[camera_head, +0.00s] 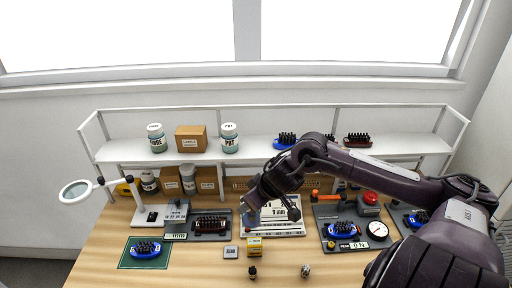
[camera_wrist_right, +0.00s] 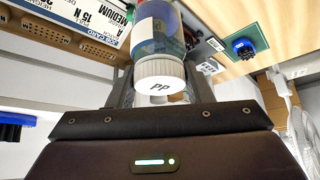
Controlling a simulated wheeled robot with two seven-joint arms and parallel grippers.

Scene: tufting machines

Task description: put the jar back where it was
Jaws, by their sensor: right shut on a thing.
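A jar with a white lid marked PP (camera_wrist_right: 160,72) and a clear bluish body is between the fingers of my right gripper (camera_wrist_right: 158,88), which is shut on it. In the head view my right gripper (camera_head: 250,206) is over the middle of the table, and the bluish jar (camera_head: 252,218) shows partly below it. Whether the jar touches the table I cannot tell. Two similar white-lidded jars, one (camera_head: 156,138) at left and one marked PBT (camera_head: 229,138), stand on the upper shelf. My left gripper is not in view.
A brown box (camera_head: 191,139) stands between the shelf jars. More jars (camera_head: 188,179) and boxes sit under the shelf.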

